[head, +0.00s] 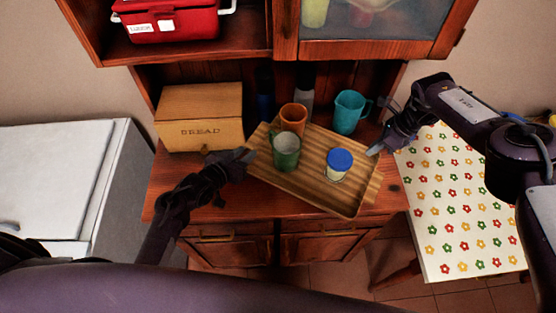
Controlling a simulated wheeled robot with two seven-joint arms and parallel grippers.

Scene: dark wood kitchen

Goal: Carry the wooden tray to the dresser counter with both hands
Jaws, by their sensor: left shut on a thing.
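The wooden tray (310,185) is over the dresser counter (190,205), turned at an angle, its front right corner reaching past the counter's front edge. I cannot tell whether its underside touches the counter. An orange cup (293,117), a green mug (286,153) and a jar with a blue lid (339,164) stand upright on it. My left gripper (247,156) is shut on the tray's left end. My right gripper (374,150) is at the tray's far right corner; its fingers are too small to tell whether they are open or touch the tray.
A bread box (199,117) stands at the counter's left back. A teal pitcher (350,112) and dark and grey bottles (304,86) are behind the tray. Upper shelves hold a red box (165,22). A flowered table (460,215) is right; a white appliance (50,180) is left.

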